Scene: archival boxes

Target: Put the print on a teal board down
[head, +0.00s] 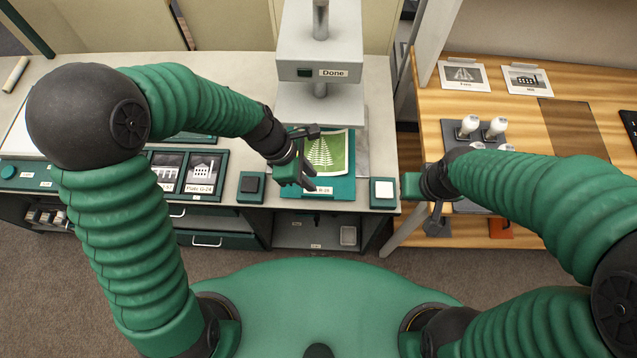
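The print (335,152), a green sheet with a white fern and curled edges, lies over a teal board (342,187) on the counter, below the grey stand. A small label shows at the board's front edge. My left gripper (308,182) is over the left part of the board, beside the print's left edge, and covers part of both. I cannot tell whether its fingers are shut or touch the print. My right gripper (436,222) hangs by the counter's right end, away from the print. Its finger opening is not clear.
The grey stand (320,103) has a "Done" label (333,73). A black-topped block (252,185) and a white-topped block (383,190) flank the board. Dark framed pictures (203,172) lie left. A wooden table (450,105) at right holds cards and white-topped items (496,126).

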